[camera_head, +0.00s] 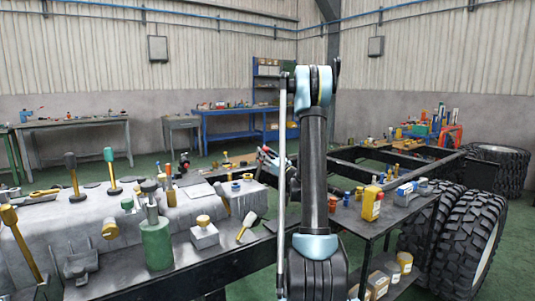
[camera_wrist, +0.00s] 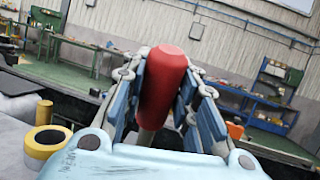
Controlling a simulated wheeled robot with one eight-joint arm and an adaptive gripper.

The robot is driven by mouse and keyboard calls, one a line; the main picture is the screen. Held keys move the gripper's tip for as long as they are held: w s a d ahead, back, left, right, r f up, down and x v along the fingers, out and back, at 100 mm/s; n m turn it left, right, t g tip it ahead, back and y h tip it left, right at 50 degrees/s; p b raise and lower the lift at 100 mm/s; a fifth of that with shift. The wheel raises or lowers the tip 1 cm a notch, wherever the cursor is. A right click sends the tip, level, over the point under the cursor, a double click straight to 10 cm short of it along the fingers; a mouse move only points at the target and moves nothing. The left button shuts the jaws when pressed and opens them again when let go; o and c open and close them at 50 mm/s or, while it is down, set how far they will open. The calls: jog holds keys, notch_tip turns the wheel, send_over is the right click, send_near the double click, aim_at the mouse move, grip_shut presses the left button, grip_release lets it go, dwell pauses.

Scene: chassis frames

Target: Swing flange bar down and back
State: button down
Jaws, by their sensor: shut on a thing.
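A thick red cylinder (camera_wrist: 163,92), which looks like the grip of the flange bar, stands nearly upright in the wrist view. A short pale shaft shows below it. My gripper (camera_wrist: 168,68) is shut on the red grip, with blue-grey finger pads on both sides. The bar's far end and what it joins are hidden. In the head view my arm stands in front of the work area, and the gripper is mostly hidden behind it. A long thin silver rod (camera_head: 282,190) runs upright beside my arm; I cannot tell if it belongs to the bar.
A black chassis frame (camera_head: 352,170) runs behind my arm. A side table (camera_head: 392,210) with bottles stands right, next to large tyres (camera_head: 468,240). A yellow-and-white roll (camera_wrist: 45,143) is close to my gripper.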

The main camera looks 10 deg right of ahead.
jog(key=shift+d, duration=0.15)
jog(key=c, duration=1.2)
grip_release()
jog(key=shift+c, duration=0.2)
jog(key=shift+s, duration=0.1)
jog(key=v, duration=0.7)
jog(key=shift+f, duration=0.25)
jog(key=shift+s+d, duration=0.1)
